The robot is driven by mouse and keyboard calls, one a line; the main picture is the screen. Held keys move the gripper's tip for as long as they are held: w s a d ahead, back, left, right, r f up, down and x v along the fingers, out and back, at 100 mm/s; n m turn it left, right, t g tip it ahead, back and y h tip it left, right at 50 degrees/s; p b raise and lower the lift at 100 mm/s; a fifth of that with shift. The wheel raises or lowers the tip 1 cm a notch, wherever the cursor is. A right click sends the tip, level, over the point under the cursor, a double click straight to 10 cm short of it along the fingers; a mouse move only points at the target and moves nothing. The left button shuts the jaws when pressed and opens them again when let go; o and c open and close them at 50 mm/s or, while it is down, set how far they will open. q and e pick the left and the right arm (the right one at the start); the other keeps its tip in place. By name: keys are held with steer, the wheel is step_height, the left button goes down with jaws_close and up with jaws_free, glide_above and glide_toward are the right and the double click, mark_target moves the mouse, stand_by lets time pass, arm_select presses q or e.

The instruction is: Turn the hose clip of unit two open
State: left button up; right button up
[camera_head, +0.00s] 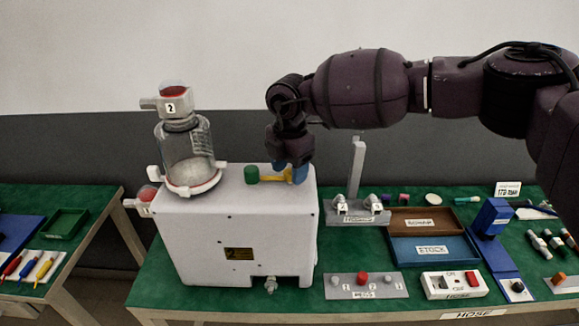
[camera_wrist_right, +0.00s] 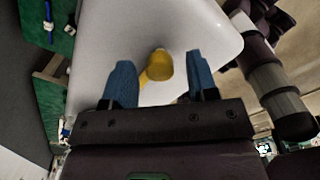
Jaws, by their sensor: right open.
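Unit two is a white box (camera_head: 235,230) with a clear canister (camera_head: 188,155) on it; the red-topped cap bears a "2". On the box top lies a yellow lever-like part (camera_head: 272,179) beside a green cylinder (camera_head: 252,174); I cannot tell for sure that this is the hose clip. My right gripper (camera_head: 289,172) is low over the box top at the yellow part and hides some of it. In the right wrist view its blue fingers (camera_wrist_right: 157,84) are spread apart, with a round yellow knob (camera_wrist_right: 159,66) between them, apart from both. My left gripper is not in view.
Right of the box stand a grey post (camera_head: 356,168), a brown tray (camera_head: 427,219) and a blue tray (camera_head: 433,250). In front are a grey panel with knobs (camera_head: 365,286) and a white switch box (camera_head: 454,286). A second green table (camera_head: 60,215) is at left.

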steer(key=c, duration=0.9)
